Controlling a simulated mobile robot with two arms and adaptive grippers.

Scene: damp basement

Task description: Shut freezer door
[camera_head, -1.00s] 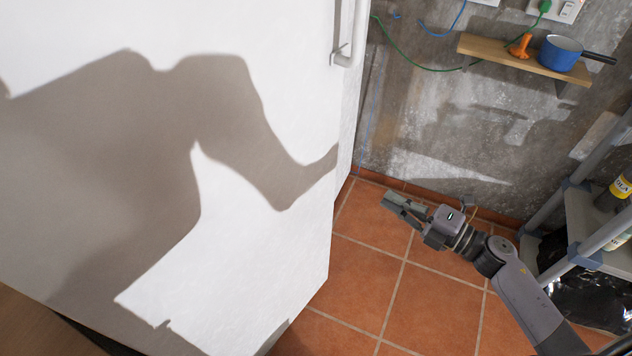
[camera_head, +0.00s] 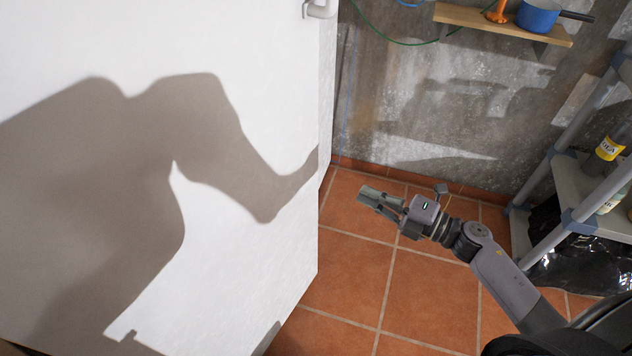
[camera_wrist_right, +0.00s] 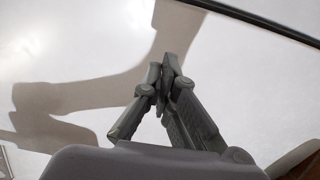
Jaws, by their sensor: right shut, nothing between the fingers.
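The white freezer door (camera_head: 240,240) fills the left half of the head view, with a broad shadow of my body across it. Its handle (camera_head: 320,9) shows at the top edge, cut off by the frame. My right gripper (camera_head: 362,195) is right of the door's free edge, over the floor, apart from the handle and below it in the picture. Its fingers are shut with nothing between them. In the right wrist view the shut fingertips (camera_wrist_right: 170,68) show against a white surface with shadows. Whether they touch it I cannot tell. My left gripper is not in view.
A grey shelf rack (camera_head: 588,190) with bottles stands at the right. A wooden wall shelf (camera_head: 480,20) holds a blue pot (camera_head: 538,16) and an orange item. Bare tiled floor (camera_head: 345,265) lies between the door and my right arm.

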